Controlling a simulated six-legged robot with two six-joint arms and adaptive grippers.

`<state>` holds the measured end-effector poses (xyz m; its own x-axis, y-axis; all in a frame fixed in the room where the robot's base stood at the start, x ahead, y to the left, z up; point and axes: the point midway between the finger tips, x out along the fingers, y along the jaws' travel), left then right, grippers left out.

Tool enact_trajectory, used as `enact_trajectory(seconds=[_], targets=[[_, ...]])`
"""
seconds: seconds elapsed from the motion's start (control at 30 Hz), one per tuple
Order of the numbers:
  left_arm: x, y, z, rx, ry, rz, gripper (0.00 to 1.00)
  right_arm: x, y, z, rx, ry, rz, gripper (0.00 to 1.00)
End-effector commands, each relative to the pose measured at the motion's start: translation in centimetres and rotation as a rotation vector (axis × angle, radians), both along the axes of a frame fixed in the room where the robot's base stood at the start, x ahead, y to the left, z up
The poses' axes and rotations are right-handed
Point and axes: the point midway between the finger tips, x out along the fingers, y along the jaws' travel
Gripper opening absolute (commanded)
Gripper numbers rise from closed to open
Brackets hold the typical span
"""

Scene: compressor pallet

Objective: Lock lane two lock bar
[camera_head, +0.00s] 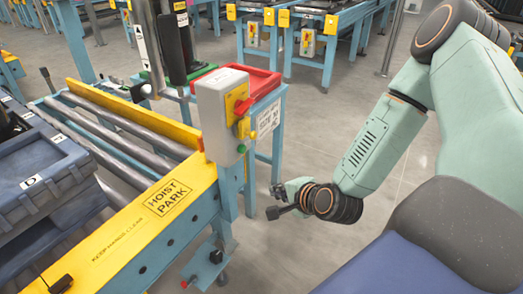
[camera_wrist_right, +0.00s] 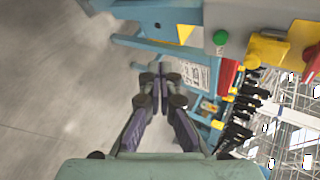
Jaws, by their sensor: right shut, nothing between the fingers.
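I cannot tell for sure which part is the lane two lock bar. A roller lane (camera_head: 128,133) with a yellow side rail lies at the left in the head view. A grey control box (camera_head: 222,112) with a yellow handle (camera_head: 243,127) and a green button stands at the lane's near corner; the wrist view shows part of it (camera_wrist_right: 234,20). My right gripper (camera_head: 276,202) is right of the control box and lower, over the floor, touching nothing. In the wrist view its fingers (camera_wrist_right: 156,88) are together and empty. My left gripper is not in view.
A yellow plate marked HOIST PARK (camera_head: 165,200) tops the near frame. A low bracket (camera_head: 207,262) with a red-tipped part sticks out below it. A dark blue crate (camera_head: 40,180) is at far left. A red bin (camera_head: 250,82) stands behind the box. Floor around my right gripper is clear.

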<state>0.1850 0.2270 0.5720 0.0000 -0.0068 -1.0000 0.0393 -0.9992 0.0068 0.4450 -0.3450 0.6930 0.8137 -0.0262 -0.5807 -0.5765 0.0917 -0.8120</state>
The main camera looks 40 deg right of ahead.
Motion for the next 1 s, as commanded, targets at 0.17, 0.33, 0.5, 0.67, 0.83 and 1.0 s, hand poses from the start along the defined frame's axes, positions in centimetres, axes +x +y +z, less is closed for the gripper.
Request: enact_trajectory(seconds=[0.17, 0.33, 0.5, 0.67, 0.83, 1.0], targets=[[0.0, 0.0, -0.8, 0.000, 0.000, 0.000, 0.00, 1.7, -2.5, 1.4, 0.231, -0.144, -0.207, 0.00], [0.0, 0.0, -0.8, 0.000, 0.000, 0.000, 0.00, 2.7, -3.9, 3.1, 0.454, -0.258, -0.351, 0.00], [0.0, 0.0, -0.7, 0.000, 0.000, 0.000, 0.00, 3.4, -4.4, 4.4, 0.657, -0.338, -0.438, 0.00], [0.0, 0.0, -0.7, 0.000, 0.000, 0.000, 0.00, 3.6, -4.5, 5.0, 0.792, -0.370, -0.499, 0.00], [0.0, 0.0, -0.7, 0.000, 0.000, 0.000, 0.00, 3.6, -4.5, 5.1, 0.851, -0.376, -0.527, 0.00], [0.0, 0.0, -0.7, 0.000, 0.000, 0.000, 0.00, 3.6, -4.5, 5.0, 0.855, -0.374, -0.530, 0.00]])
